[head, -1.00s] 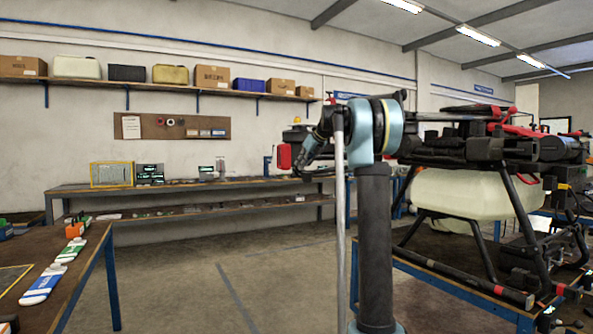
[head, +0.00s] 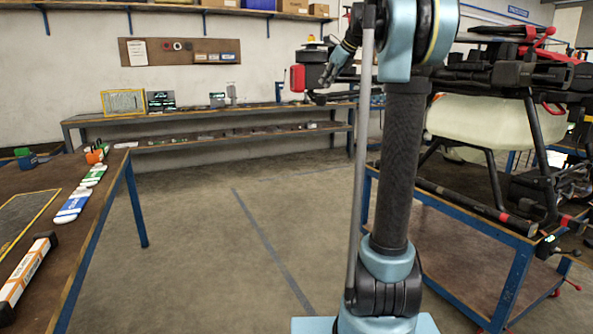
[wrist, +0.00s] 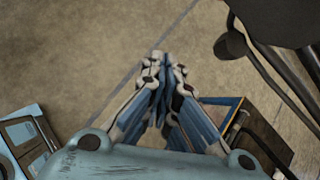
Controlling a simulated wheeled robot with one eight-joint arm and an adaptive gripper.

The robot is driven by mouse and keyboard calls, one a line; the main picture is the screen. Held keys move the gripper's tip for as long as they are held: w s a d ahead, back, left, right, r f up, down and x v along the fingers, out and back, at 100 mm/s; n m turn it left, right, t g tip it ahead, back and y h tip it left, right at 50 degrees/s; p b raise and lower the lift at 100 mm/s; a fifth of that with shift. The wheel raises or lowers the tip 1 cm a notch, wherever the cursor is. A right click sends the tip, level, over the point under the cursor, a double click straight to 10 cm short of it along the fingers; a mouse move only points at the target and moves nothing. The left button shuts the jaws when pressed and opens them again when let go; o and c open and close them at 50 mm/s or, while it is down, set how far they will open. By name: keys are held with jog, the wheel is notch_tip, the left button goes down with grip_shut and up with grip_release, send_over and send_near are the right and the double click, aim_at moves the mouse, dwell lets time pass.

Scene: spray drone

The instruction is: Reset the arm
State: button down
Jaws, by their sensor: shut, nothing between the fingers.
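My gripper (wrist: 156,64) is shut and empty in the wrist view, its fingertips together above the bare concrete floor. In the head view my arm stands upright right of centre, with its upper end cut off by the top edge. The spray drone (head: 500,75), black and red with a pale tank (head: 485,122), stands at the right, apart from the gripper as far as I can tell.
The drone's blue-framed cart (head: 440,245) stands close right of my arm. A long bench (head: 230,140) lines the back wall. The middle floor is clear.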

jog(key=s+d+f+n+g+h, duration=0.2)
jog(key=s+f+n, duration=1)
jog(key=s+f, duration=1)
jog(key=s+d+f+n+g+h, duration=0.2)
jog(key=s+f+n, duration=1.1)
jog(key=s+f, duration=1)
jog(key=s+d+h, duration=0.1)
jog(key=s+d, duration=0.1)
jog(key=shift+s+f, duration=0.3)
jog(key=shift+s, duration=0.1)
jog(key=shift+a, duration=0.1)
